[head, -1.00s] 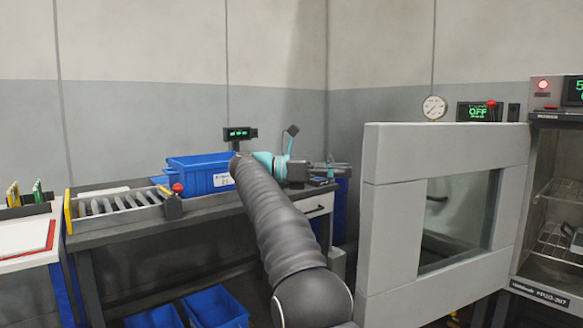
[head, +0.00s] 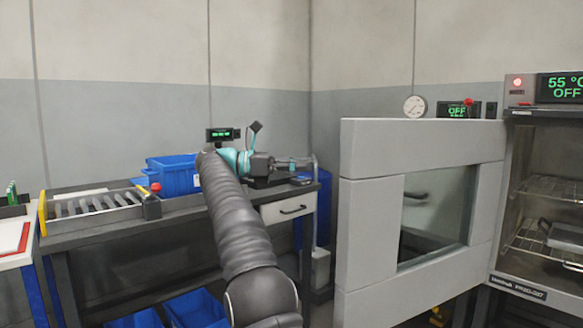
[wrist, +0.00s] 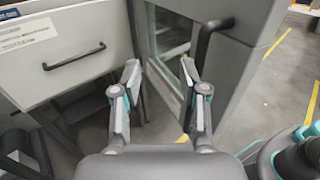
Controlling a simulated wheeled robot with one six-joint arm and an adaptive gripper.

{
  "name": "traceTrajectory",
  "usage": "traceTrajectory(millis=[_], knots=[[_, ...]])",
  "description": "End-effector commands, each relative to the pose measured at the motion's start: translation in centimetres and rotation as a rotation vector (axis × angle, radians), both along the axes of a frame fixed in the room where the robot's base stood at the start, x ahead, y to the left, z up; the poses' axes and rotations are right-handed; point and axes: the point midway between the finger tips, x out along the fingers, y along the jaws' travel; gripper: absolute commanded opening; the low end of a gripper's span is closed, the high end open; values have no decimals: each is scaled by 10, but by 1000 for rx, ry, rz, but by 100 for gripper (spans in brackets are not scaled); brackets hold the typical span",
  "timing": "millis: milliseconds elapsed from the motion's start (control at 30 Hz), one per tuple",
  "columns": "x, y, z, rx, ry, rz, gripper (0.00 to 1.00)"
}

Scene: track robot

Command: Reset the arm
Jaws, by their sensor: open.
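My arm, in a dark ribbed sleeve, reaches up from the bottom of the head view toward the workbench. My gripper (head: 297,164) is at its far end, in front of the wall and over the bench's right part, pointing right. In the wrist view my gripper (wrist: 160,75) is open, with its two fingers apart and nothing between them. Beyond the fingers are the floor and the open oven door (wrist: 215,60), with a dark handle close to the right finger. A drawer front (wrist: 65,55) with a dark handle is to the left.
The oven (head: 545,190) stands at right, its thick door (head: 365,225) swung open beside my arm. A metal tray sits on its rack. A blue bin (head: 172,178) and a roller conveyor (head: 95,207) are on the workbench (head: 130,235). More blue bins (head: 195,310) are below.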

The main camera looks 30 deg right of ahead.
Motion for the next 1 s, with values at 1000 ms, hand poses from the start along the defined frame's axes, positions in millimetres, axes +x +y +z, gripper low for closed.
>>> traceTrajectory(millis=[1000], knots=[[81, -24, 29, -124, 379, 304, 43]])
